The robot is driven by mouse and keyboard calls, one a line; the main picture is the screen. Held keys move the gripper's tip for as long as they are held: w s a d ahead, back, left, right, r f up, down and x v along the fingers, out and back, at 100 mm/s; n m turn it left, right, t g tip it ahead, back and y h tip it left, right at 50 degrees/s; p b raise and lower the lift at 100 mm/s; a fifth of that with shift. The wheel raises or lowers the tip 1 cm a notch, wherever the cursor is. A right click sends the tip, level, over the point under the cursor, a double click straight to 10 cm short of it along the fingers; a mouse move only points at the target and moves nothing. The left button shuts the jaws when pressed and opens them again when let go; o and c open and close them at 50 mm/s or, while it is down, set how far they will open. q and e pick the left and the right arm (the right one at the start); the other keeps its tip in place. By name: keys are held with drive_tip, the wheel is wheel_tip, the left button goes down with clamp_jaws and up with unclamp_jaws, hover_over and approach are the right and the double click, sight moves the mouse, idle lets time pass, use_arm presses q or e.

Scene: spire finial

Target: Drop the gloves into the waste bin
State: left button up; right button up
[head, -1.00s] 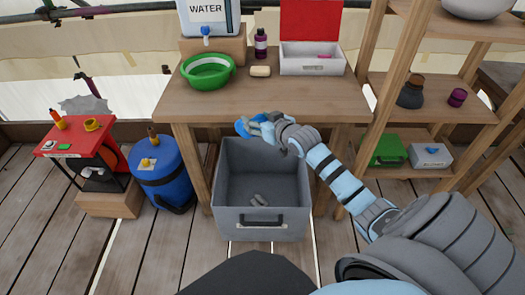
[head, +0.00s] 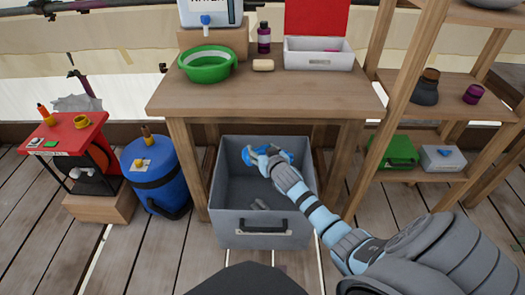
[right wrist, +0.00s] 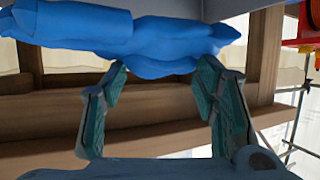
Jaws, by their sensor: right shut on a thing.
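The blue gloves (head: 281,156) are in my right gripper (head: 260,158), which is shut on them. In the right wrist view the gloves (right wrist: 170,42) lie across the tips of the right gripper (right wrist: 165,75). The grey waste bin (head: 262,240) stands on the floor at the table's front, open at the top. The gloves and gripper show over the bin's opening, toward its back; I cannot tell how far they are above or below the rim. My left gripper is not in view.
Small grey pieces (head: 260,203) lie in the bin. The wooden table (head: 290,95) behind it bears a green basin (head: 207,66), a soap bar (head: 263,65) and a white box (head: 318,56). A blue barrel (head: 152,175) stands left; shelves (head: 440,90) stand right.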

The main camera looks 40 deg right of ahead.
drive_tip(key=o, duration=1.1)
drive_tip(key=shift+r, duration=0.1)
drive_tip(key=shift+s, duration=0.1)
drive_tip(key=v, duration=1.1)
drive_tip(key=shift+s+r, duration=0.15)
drive_tip(key=shift+s, duration=0.2)
drive_tip(key=shift+a, duration=0.15)
